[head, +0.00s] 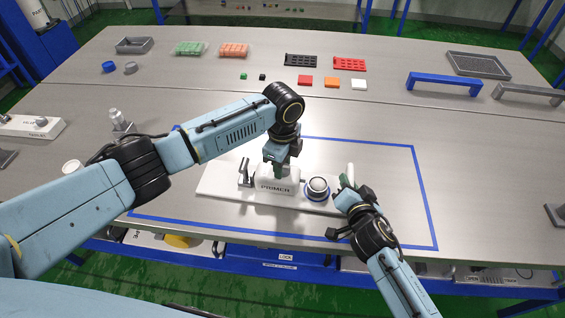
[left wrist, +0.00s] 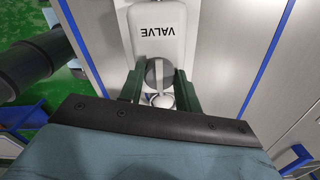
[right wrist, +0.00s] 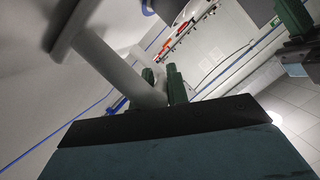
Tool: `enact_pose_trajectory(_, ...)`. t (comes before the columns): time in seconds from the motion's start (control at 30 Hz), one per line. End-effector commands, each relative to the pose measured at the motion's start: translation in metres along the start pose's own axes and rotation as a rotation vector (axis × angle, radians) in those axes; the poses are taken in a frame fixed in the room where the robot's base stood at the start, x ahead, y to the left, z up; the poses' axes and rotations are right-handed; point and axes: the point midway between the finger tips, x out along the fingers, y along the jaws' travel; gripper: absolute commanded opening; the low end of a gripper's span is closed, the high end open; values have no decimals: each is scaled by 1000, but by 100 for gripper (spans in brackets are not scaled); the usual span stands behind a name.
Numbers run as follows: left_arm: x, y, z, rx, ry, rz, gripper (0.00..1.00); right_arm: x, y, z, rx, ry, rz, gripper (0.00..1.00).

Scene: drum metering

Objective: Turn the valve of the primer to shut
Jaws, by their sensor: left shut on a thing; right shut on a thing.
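The primer (head: 277,186) is a white block with its name on the front, on a white base plate inside a blue outline. My left gripper (head: 278,163) comes down over its top. In the left wrist view, the gripper (left wrist: 160,88) has its green fingers on both sides of a round grey valve knob (left wrist: 154,72), beside a white housing (left wrist: 158,30) marked VALVE. My right gripper (head: 347,183) is at the right end of the base plate. In the right wrist view it is shut on a grey bar (right wrist: 110,62); the fingers partly hide the bar's end.
A round cup with a blue ring (head: 317,188) stands between the primer and my right gripper. A small grey upright fitting (head: 245,172) stands left of the primer. Trays, coloured blocks and a blue bracket (head: 443,82) lie farther back. The table right of the outline is mostly clear.

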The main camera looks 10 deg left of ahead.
Motion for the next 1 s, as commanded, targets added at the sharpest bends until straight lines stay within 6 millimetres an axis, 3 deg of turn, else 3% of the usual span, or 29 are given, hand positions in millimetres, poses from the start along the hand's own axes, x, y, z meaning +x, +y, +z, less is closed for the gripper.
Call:
enact_pose_trajectory(0.33, -1, -1, 1, 3, -1, -2, 10, 0, 2, 0, 0, 0, 4, 0)
enact_pose_trajectory(0.37, -1, -1, 0, 3, -1, -2, 37, 0, 2, 0, 0, 0, 4, 0)
enact_pose_trajectory(0.5, -1, -1, 0, 3, -1, -2, 55, 0, 2, 0, 0, 0, 4, 0)
enact_pose_trajectory(0.83, -3, 0, 0, 2, 0, -2, 55, 0, 1, 0, 0, 0, 3, 0)
enact_pose_trajectory(1.0, -26, -1, 0, 5, 1, -5, 55, 0, 1, 0, 0, 0, 3, 0)
